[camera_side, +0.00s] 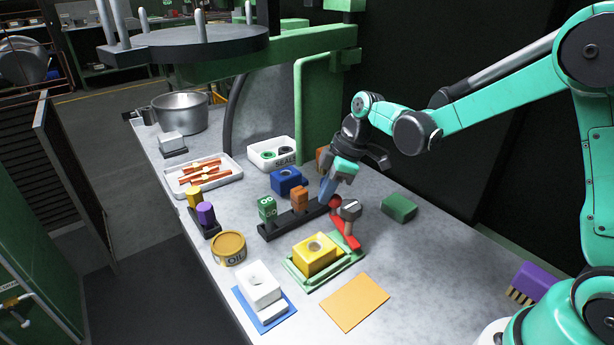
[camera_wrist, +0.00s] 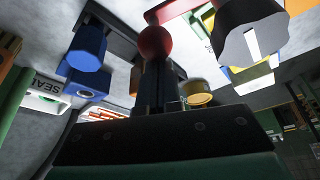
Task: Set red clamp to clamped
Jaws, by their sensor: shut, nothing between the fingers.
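The red clamp (camera_side: 346,235) stands on the green fixture beside the yellow block (camera_side: 314,255). Its lever ends in a red ball (camera_side: 336,203), and a grey knob (camera_side: 349,209) sits close to the ball. In the wrist view the red ball (camera_wrist: 155,41) shows just beyond the fingertips, with a red bar behind it and the grey knob (camera_wrist: 250,35) to the right. My gripper (camera_side: 334,188) is shut and empty, pointing down at the ball. Its dark fingers (camera_wrist: 156,70) seem at or very near the ball; I cannot tell whether they touch.
A dark rack (camera_side: 285,226) with green, orange and blue pieces stands close left of my gripper. A blue block (camera_side: 288,182) and a white SEALS bin (camera_side: 272,154) are behind it. A green block (camera_side: 398,208) lies right. The table at front right is mostly clear.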

